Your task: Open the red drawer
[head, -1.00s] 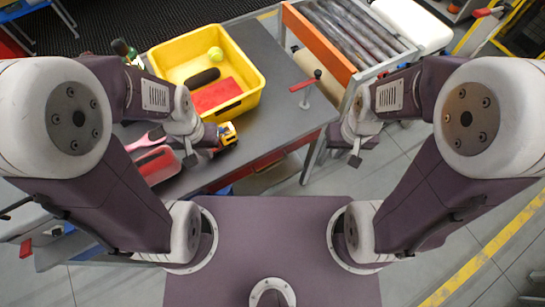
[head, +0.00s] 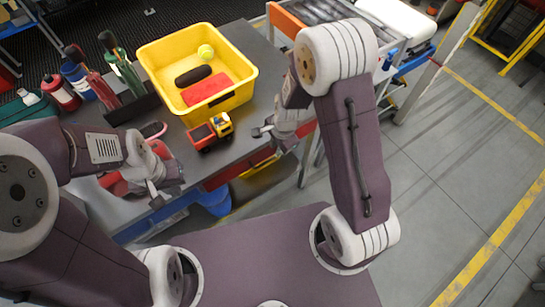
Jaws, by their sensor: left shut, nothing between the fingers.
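The red drawer (head: 222,178) shows as a narrow red front under the front edge of the grey table. It looks closed, and part of its front is hidden by the table top and my arms. My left gripper (head: 156,196) is shut and empty, at the table's front edge to the left of the visible red front. My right gripper (head: 262,131) hangs near the table's front right edge, above and to the right of the red front. Its fingers are too small and angled to tell whether they are open.
A yellow bin (head: 243,94) holds a ball, a dark object and a red block. A toy truck (head: 209,134) stands in front of it. Bottles and a dark holder (head: 135,107) stand at the left. A roller conveyor (head: 287,22) is at the back right.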

